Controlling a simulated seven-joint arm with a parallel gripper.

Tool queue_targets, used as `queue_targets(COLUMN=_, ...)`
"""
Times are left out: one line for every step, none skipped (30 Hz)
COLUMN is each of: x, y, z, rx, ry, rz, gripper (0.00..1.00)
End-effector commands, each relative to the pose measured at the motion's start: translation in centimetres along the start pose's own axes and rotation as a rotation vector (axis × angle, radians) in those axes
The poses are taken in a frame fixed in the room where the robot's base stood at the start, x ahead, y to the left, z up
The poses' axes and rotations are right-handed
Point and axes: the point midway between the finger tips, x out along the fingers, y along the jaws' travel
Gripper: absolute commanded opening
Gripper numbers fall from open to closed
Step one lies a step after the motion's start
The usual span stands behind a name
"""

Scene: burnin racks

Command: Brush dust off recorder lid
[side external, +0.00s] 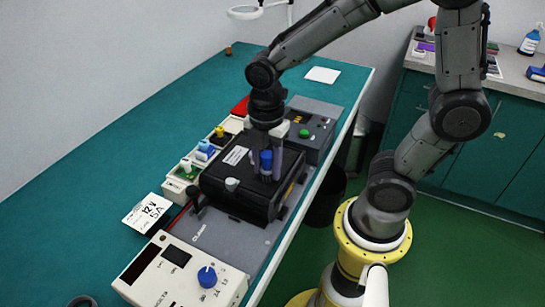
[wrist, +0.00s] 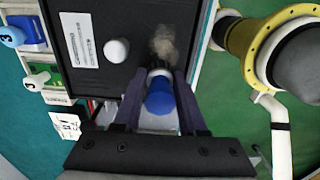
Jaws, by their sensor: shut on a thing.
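The recorder is a black box whose dark lid (side external: 222,178) carries a white label and a pale round knob (side external: 232,184). In the wrist view the lid (wrist: 120,18) fills the upper middle, with a tan-grey dust patch (wrist: 164,42) near its right side. My gripper (side external: 267,174) points down over the right part of the lid. It is shut on a brush with a blue handle (wrist: 160,98) and dark bristles, also visible in the side view (side external: 266,160). The bristles are just below the dust patch in the wrist view; whether they touch the lid is unclear.
A white panel with a blue knob (side external: 207,277) stands in front of the recorder. Small modules (side external: 182,180) and a 12V 5A card (side external: 148,213) lie to its left. A grey unit with a green button (side external: 304,133) stands behind. The teal bench (side external: 90,180) is mostly clear at left.

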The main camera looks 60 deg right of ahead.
Motion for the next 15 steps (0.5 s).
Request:
queue_targets(x=0.0, y=0.0, z=-0.5, rx=-0.004, ry=0.0, rz=0.0, gripper=0.0)
queue_targets(x=0.0, y=0.0, z=-0.8, rx=-0.004, ry=0.0, rz=0.0, gripper=0.0)
queue_targets(x=0.0, y=0.0, z=-0.8, rx=0.0, ry=0.0, rz=0.0, gripper=0.0)
queue_targets(x=0.0, y=0.0, z=-0.3, rx=0.005, ry=0.0, rz=0.0, gripper=0.0)
queue_targets(x=0.0, y=0.0, z=0.0, rx=0.006, ry=0.0, rz=0.0, gripper=0.0)
queue_targets(x=0.0, y=0.0, z=0.4, rx=0.006, ry=0.0, rz=0.0, gripper=0.0)
queue_targets(x=0.0, y=0.0, z=0.7, rx=0.006, ry=0.0, rz=0.0, gripper=0.0)
queue_targets(x=0.0, y=0.0, z=1.0, rx=0.007, ry=0.0, rz=0.0, gripper=0.0)
queue_targets(x=0.0, y=0.0, z=1.3, rx=0.006, ry=0.0, rz=0.0, gripper=0.0)
queue_targets(x=0.0, y=0.0, z=1.6, rx=0.006, ry=0.0, rz=0.0, gripper=0.0)
queue_targets(x=0.0, y=0.0, z=1.9, rx=0.006, ry=0.0, rz=0.0, gripper=0.0)
queue_targets(x=0.0, y=0.0, z=2.2, rx=0.006, ry=0.0, rz=0.0, gripper=0.0)
queue_targets(x=0.0, y=0.0, z=2.5, rx=0.006, ry=0.0, rz=0.0, gripper=0.0)
queue_targets(x=0.0, y=0.0, z=2.8, rx=0.005, ry=0.0, rz=0.0, gripper=0.0)
queue_targets(x=0.0, y=0.0, z=3.2, rx=0.006, ry=0.0, rz=0.0, gripper=0.0)
